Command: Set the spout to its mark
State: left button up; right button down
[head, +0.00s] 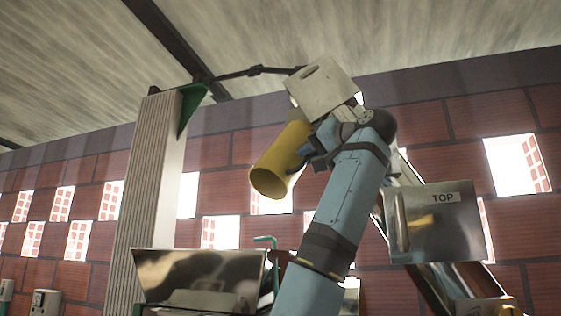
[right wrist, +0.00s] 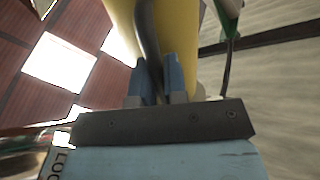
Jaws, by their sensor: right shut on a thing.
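The spout (head: 280,162) is a yellow tube in the middle of the head view, tilted with its open end down and to the left. Its upper end meets a pale box-like head (head: 322,88). My right gripper (head: 312,152) is at the spout's right side. In the right wrist view the yellow spout (right wrist: 182,35) fills the top middle, and the blue fingers of my right gripper (right wrist: 160,78) are shut on a dark curved handle (right wrist: 147,35) in front of it. I cannot make out the mark. My left gripper is not in view.
A ribbed pale column (head: 145,195) with a green bracket (head: 190,108) stands left of the spout. A shiny metal hopper (head: 200,275) is below. A metal panel labelled TOP (head: 438,222) is on a sloped chute to the right. A brick wall with openings lies behind.

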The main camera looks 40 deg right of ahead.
jog(key=shift+s+d+n+y, duration=0.3)
jog(key=shift+y, duration=0.2)
jog(key=c, duration=1.2)
grip_release()
jog(key=shift+r, duration=0.1)
